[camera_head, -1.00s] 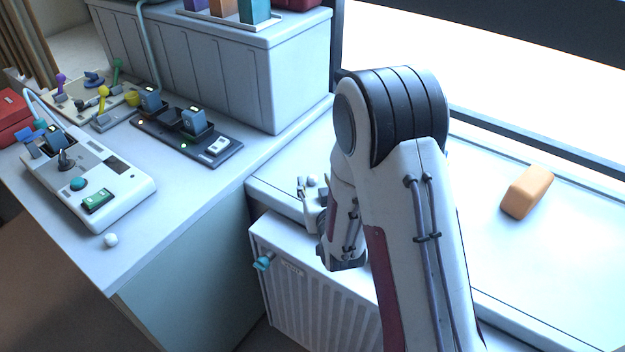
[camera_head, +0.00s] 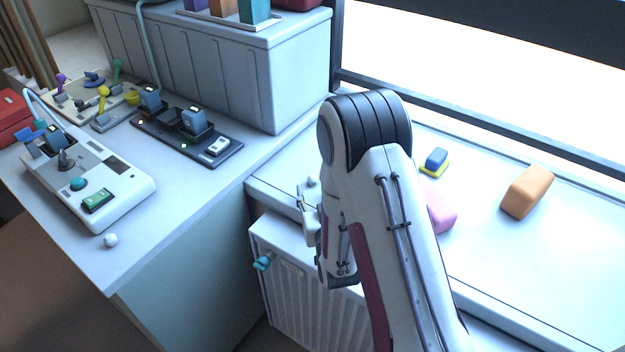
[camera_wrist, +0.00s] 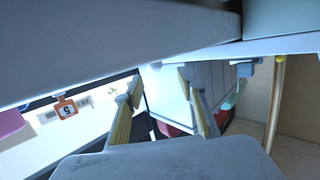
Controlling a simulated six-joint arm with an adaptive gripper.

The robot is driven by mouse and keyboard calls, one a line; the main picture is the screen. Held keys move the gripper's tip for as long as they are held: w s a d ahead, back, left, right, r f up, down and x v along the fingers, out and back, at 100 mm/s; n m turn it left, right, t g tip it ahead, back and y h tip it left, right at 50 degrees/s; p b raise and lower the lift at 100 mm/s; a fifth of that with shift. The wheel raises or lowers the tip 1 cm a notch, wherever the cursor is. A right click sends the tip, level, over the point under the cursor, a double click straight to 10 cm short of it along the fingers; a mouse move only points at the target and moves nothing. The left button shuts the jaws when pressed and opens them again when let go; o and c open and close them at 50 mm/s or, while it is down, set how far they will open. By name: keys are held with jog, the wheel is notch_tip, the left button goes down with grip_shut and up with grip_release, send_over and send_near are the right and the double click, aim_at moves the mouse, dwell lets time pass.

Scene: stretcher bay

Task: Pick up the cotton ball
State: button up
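A small white ball (camera_head: 111,240), which looks like a cotton ball, rests near the front edge of the left counter (camera_head: 130,262). A second small white ball (camera_head: 312,181) shows on the white bench top just beyond my gripper (camera_head: 303,208); I cannot tell which of the two is the cotton ball. My gripper is beside the bench's left end, partly hidden by my arm in the head view. In the wrist view its two fingers (camera_wrist: 158,84) stand apart with nothing between them. I make out no white ball in the wrist view.
The left counter carries a white console (camera_head: 120,178) and a dark tray (camera_head: 165,138). A large grey bin (camera_head: 240,75) stands behind. An orange block (camera_head: 527,192), a pink block (camera_head: 440,212) and a blue-and-yellow item (camera_head: 436,160) lie on the bench. A ribbed cabinet (camera_head: 300,300) stands below my gripper.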

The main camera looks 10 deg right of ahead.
aim_at(313, 180)
jog(key=shift+w+f, duration=0.2)
jog(key=shift+w, duration=0.85)
jog(key=shift+d, duration=0.1)
jog(key=shift+w+d+f, duration=0.2)
jog(key=shift+w+f, duration=0.05)
jog(key=shift+w, duration=0.55)
jog(key=shift+w+d+f, duration=0.15)
jog(key=shift+w+f, duration=0.05)
jog(key=shift+w, duration=0.6)
jog(key=shift+w+f, duration=0.2)
jog(key=shift+w, duration=0.7)
jog(key=shift+c, duration=0.5)
jog(key=c, duration=0.7)
